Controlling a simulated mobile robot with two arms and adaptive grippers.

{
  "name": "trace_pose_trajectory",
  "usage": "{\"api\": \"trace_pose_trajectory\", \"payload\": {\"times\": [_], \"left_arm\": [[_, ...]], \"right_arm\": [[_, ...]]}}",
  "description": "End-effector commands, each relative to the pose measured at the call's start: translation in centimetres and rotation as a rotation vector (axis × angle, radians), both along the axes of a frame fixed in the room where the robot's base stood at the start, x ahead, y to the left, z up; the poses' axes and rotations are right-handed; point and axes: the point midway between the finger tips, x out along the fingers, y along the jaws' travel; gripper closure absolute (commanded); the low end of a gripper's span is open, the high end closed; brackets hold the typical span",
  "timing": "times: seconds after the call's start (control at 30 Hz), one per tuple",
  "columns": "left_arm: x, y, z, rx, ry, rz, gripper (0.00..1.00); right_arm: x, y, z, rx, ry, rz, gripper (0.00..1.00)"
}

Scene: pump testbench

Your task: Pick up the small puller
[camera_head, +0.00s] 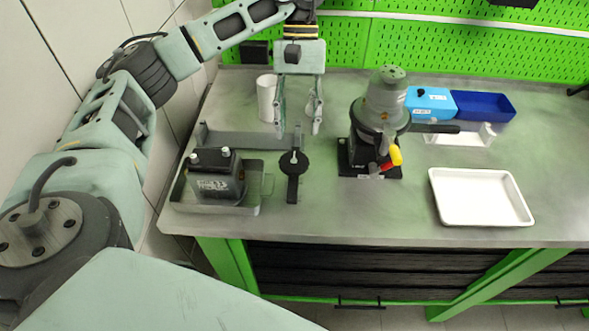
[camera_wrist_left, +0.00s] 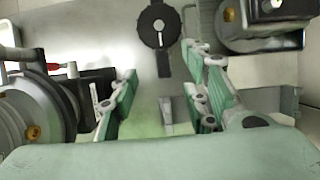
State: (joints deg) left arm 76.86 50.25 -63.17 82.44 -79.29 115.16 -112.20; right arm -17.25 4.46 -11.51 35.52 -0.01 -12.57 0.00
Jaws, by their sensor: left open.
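A small black tool with a round head and a short straight handle (camera_head: 292,177) lies on the bench, just right of the grey tray. I take it for the small puller, though its shape is hard to make out. It also shows at the top of the left wrist view (camera_wrist_left: 158,27), with a light bar on its disc. My left gripper (camera_head: 299,132) is open and points down above the bench, just behind the tool. In the left wrist view its fingers (camera_wrist_left: 160,100) are spread wide, with nothing held between them. My right gripper is not in view.
A grey tray (camera_head: 230,210) holding a dark boxy unit (camera_head: 215,177) is at the left. A pump (camera_head: 385,105) on a black base stands right of the gripper. A white cylinder (camera_head: 266,97) stands behind. A white tray (camera_head: 480,196) and blue bin (camera_head: 483,105) are farther right.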

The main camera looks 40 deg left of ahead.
Motion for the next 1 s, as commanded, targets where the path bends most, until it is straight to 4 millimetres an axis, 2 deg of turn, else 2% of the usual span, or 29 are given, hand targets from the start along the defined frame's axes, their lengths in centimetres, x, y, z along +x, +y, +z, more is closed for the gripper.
{"api": "trace_pose_trajectory", "payload": {"times": [0.07,0.33,0.47,0.6,0.73,1.0], "left_arm": [[0.0,0.0,-1.0,0.001,0.000,0.000,0.57],[-0.8,-0.4,-3.1,0.000,0.002,0.000,0.57],[-1.1,-0.5,-3.8,0.002,0.004,0.001,0.57],[-1.8,-0.7,-5.6,0.001,0.005,0.000,0.57],[-2.3,-1.0,-7.4,0.001,0.003,0.000,0.57],[-2.4,-1.2,-8.1,0.000,0.000,0.000,0.57]], "right_arm": [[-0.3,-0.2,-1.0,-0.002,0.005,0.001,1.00],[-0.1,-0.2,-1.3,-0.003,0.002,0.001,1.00],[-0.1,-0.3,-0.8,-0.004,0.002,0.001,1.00],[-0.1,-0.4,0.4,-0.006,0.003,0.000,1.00],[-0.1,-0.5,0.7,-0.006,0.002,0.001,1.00],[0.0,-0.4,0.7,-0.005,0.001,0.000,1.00]]}}
